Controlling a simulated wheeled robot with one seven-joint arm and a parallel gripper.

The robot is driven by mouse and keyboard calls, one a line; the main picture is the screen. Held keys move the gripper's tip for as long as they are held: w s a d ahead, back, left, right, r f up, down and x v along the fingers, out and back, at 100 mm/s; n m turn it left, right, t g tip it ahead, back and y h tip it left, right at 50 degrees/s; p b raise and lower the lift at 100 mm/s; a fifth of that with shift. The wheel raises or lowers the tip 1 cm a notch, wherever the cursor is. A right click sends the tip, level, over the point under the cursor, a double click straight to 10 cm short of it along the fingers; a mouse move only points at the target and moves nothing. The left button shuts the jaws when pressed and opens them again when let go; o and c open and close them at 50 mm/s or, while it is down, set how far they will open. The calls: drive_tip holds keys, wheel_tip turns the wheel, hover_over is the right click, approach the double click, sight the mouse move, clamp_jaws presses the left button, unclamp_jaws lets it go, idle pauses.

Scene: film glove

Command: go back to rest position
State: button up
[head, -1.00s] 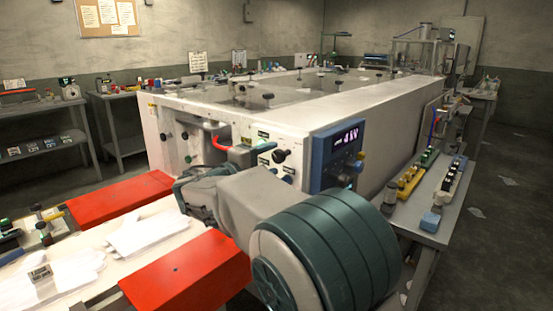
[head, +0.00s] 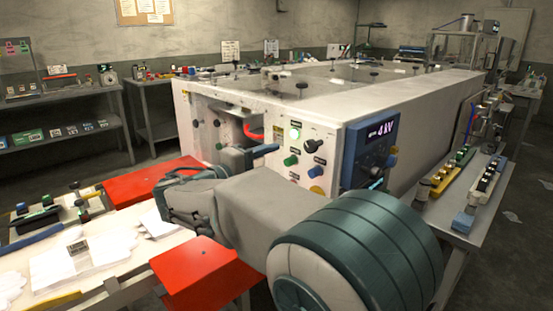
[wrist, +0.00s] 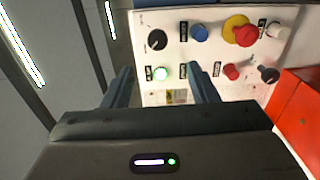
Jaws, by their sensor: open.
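My gripper (head: 254,153) is in front of the white machine's control panel (head: 300,178), to the left of its buttons in the head view. Its two fingers point toward the machine and stand apart with nothing between them. In the wrist view, my gripper (wrist: 158,72) is open, with one finger overlapping the panel's left edge and the other in front of the panel face. The blue display box (head: 370,145) reads 4 kV.
Red blocks (head: 207,275) flank the white bench (head: 120,270) at lower left, which holds white gloves. A red handle (head: 253,137) is behind my gripper. A grey side table (head: 455,238) with button strips stands at right. Floor shows at far right.

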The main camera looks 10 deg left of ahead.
drive_tip(key=s+d+f+m+g+y+p, duration=0.1)
drive_tip(key=s+d+g+p, duration=0.15)
drive_tip(key=d, duration=0.45)
drive_tip(key=s+d+f+m+g+y+p, duration=0.1)
drive_tip(key=s+d+g, duration=0.15)
drive_tip(key=d, duration=0.45)
drive_tip(key=s+d+f+m+g+p, duration=0.1)
drive_tip(key=d+f+g+p, duration=0.1)
drive_tip(key=d+g, duration=0.35)
drive_tip(key=s+d+f+m+y+p, duration=0.2)
drive_tip(key=s+d+m+y+p, duration=0.1)
drive_tip(key=s, duration=0.5)
drive_tip(key=s+d+f+m+y+p, duration=0.1)
drive_tip(key=s+d+m+y+p, duration=0.2)
drive_tip(key=s+y, duration=0.3)
drive_tip(key=s+d+m, duration=0.1)
drive_tip(key=s, duration=0.2)
drive_tip(key=shift+s+f+m+g, duration=0.25)
drive_tip(key=shift+f+m+g, duration=0.1)
drive_tip(key=shift+m, duration=0.05)
